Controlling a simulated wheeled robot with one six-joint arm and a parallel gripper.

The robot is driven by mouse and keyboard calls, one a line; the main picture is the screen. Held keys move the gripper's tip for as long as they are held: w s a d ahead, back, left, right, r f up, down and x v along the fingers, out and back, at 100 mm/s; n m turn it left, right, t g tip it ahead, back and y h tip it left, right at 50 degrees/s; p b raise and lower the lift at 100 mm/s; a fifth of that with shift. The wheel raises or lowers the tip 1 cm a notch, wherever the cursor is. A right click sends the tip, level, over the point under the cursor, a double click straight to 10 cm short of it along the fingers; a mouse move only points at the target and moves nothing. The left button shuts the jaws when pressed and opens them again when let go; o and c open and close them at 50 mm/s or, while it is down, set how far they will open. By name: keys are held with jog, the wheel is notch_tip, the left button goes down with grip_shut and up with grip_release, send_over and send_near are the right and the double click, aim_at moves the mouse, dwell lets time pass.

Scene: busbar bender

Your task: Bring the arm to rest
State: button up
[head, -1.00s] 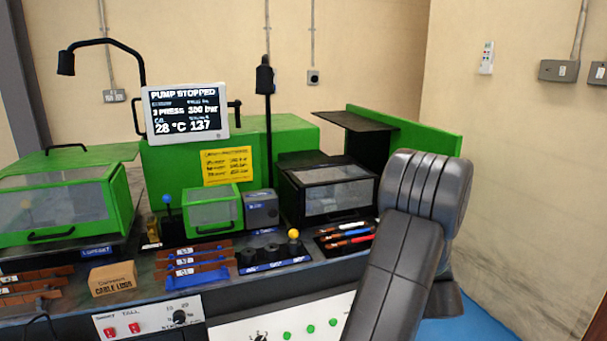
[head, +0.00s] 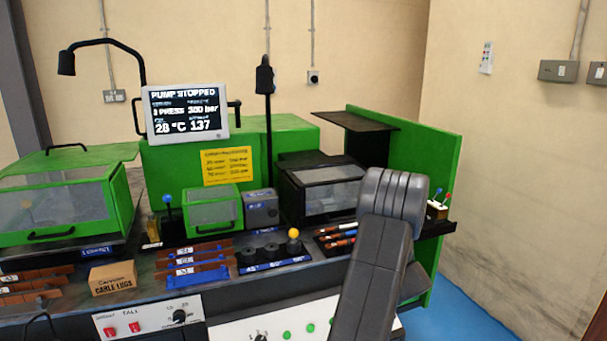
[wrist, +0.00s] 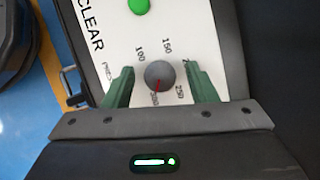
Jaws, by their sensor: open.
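My arm stands at the right front of the bench in the head view, with its grey links in front of the bench's right end. My gripper does not show in the head view. In the wrist view my gripper (wrist: 158,88) has its two green fingers apart. A round grey knob (wrist: 160,75) with a red pointer shows between the fingers, on a white panel (wrist: 118,45) marked with pressure numbers. A gap shows on both sides of the knob. I cannot tell how far the fingertips are from the panel.
The bench carries a screen (head: 186,110) reading "PUMP STOPPED", a cable lugs box (head: 112,278), a yellow-topped lever (head: 293,236) and several pens (head: 338,238). A green side panel (head: 432,160) stands at the right. Blue floor (head: 460,318) is free at the lower right.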

jog(key=n+g, duration=0.1)
jog(key=n, duration=0.2)
jog(key=n+g+h, duration=0.1)
jog(key=n, duration=0.3)
jog(key=shift+w+a, duration=0.1)
jog(key=shift+w, duration=0.05)
jog(key=n+g+h+b, duration=0.1)
jog(key=n+h, duration=0.1)
jog(key=n, duration=0.3)
jog(key=shift+n, duration=0.3)
jog(key=shift+r, duration=0.1)
